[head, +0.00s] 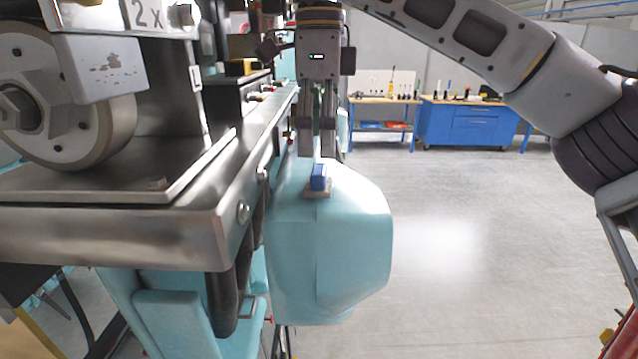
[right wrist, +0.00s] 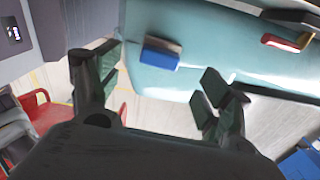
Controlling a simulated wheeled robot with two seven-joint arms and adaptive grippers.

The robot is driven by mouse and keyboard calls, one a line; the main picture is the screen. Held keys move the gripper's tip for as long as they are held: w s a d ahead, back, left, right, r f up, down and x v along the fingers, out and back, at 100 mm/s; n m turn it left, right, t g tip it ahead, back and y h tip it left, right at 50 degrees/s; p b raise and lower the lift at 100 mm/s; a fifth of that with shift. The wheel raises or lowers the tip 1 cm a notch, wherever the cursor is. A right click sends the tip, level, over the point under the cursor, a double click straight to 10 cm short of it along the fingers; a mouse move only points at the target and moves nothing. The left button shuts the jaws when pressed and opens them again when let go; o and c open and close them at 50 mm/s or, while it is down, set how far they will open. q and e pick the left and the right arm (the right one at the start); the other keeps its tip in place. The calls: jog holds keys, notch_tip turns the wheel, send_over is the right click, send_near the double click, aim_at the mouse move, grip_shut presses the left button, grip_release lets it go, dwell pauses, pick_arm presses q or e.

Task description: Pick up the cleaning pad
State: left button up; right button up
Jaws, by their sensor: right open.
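The cleaning pad (head: 318,179), a small block with a blue top and a tan base, lies on top of the rounded teal machine housing (head: 345,235) in the head view. It also shows in the right wrist view (right wrist: 160,54), ahead of and between the fingers. My right gripper (head: 317,150) points down above and slightly behind the pad, with a gap between them. In the right wrist view its two fingers (right wrist: 160,85) are spread wide with nothing between them. My left gripper is in neither view.
A metal machine tray (head: 110,228) with a large wheel (head: 60,110) above it stands close on the left. A blue workbench (head: 465,124) is at the back. A red and yellow object (right wrist: 287,41) shows in the right wrist view.

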aim_at(319, 168)
jog(key=shift+f, duration=0.6)
jog(key=shift+f, duration=2.55)
jog(key=shift+c, duration=0.4)
jog(key=c, duration=1.1)
